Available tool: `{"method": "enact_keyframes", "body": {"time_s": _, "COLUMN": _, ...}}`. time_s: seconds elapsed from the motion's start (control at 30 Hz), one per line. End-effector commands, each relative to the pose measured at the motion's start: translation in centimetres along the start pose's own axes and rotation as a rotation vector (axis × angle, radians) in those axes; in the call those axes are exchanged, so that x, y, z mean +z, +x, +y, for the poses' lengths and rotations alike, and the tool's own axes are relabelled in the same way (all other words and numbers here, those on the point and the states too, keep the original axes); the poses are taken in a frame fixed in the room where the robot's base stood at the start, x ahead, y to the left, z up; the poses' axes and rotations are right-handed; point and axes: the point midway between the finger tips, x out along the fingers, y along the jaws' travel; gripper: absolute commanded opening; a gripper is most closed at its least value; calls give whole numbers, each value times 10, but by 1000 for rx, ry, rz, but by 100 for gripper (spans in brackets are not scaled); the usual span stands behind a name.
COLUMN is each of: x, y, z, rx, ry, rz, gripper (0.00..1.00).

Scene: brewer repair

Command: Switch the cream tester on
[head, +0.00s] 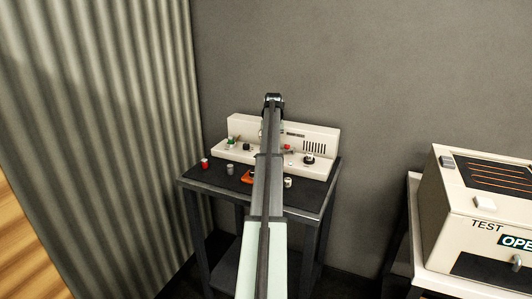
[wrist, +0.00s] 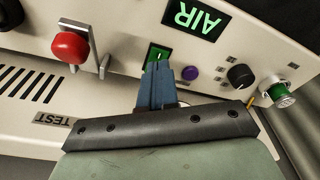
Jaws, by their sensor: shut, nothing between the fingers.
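The cream tester (head: 320,137) stands at the back of a dark table in the head view, with my arm across its middle. The wrist view shows its cream panel (wrist: 120,20) upside down and close. My gripper (wrist: 160,68) is shut and empty, its blue fingertips at a small green switch (wrist: 157,53) on the panel. I cannot tell whether they touch it. The fingers hide part of the switch. A lit green AIR sign (wrist: 196,19) is beside the switch.
The panel also carries a red knob (wrist: 70,47), a purple button (wrist: 190,73), a black knob (wrist: 240,76) and a green-capped fitting (wrist: 278,92). Small loose parts, including an orange piece (head: 248,177), lie on the dark table (head: 230,184). Another cream box (head: 452,215) stands at right.

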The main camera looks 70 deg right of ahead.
Motion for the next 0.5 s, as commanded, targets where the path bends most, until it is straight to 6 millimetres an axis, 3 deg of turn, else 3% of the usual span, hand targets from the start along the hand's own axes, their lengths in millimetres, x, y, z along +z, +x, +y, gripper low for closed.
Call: {"method": "enact_keyframes", "body": {"time_s": 0.5, "x": -6, "y": -34, "z": 0, "rx": 0, "ry": 0, "rz": 1, "gripper": 0}}
